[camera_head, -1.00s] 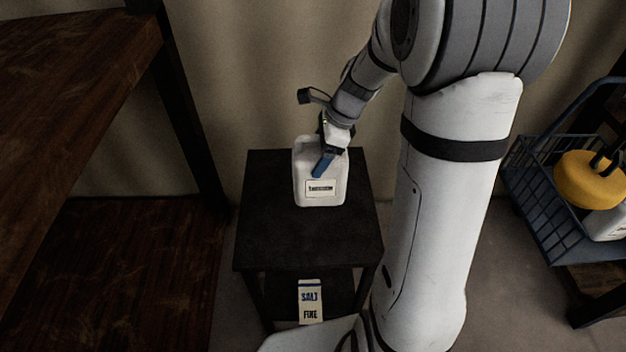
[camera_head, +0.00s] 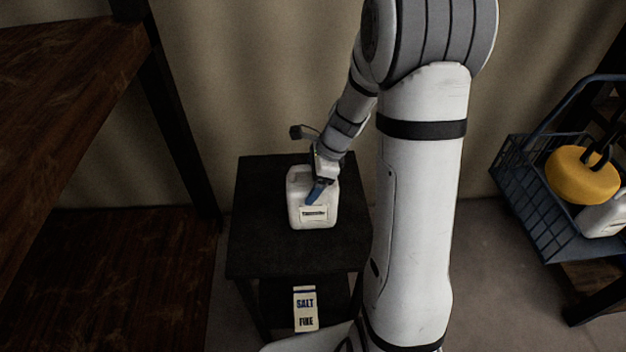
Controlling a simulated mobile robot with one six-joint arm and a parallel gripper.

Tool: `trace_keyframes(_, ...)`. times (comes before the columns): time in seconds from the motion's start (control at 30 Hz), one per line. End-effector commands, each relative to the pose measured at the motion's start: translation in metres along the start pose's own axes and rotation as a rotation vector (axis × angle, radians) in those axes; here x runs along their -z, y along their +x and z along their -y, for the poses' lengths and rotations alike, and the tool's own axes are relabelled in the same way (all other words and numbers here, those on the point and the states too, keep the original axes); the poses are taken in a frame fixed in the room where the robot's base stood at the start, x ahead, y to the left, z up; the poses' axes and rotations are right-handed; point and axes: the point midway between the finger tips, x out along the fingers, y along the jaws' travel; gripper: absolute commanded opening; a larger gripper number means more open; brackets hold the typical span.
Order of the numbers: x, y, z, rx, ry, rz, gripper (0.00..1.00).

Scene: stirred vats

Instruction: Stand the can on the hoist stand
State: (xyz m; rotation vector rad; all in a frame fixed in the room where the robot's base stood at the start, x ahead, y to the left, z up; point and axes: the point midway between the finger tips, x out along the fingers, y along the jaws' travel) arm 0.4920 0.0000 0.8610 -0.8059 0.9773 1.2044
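A white can (camera_head: 312,214) with a dark-lettered label on its front is upright over the top of a black two-level stand (camera_head: 262,250). My gripper (camera_head: 318,190) is at the top of the can, with one blue finger showing in front of it. The gripper appears shut on the can's upper part; the grip itself is partly hidden. I cannot tell whether the can's base touches the stand top. No label in view marks which stand is the hoist stand.
A salt box (camera_head: 305,309) is on the stand's lower shelf. Dark wooden shelving (camera_head: 70,90) stands at the left. At the right, a blue wire basket (camera_head: 525,185) holds a yellow round object (camera_head: 580,175) and a white container (camera_head: 606,219). The stand top around the can is clear.

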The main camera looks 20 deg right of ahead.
Motion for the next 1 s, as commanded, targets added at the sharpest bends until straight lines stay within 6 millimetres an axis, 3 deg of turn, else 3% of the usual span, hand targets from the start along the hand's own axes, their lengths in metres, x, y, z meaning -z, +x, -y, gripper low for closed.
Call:
trace_keyframes(0.23, 0.0, 0.0, 0.0, -0.001, 0.001, 0.0, 0.99)
trace_keyframes(0.57, -0.001, -0.007, 0.0, 0.001, 0.001, 0.0, 0.99)
trace_keyframes(1.0, 0.0, -0.093, 0.001, 0.005, 0.002, -0.001, 0.99)
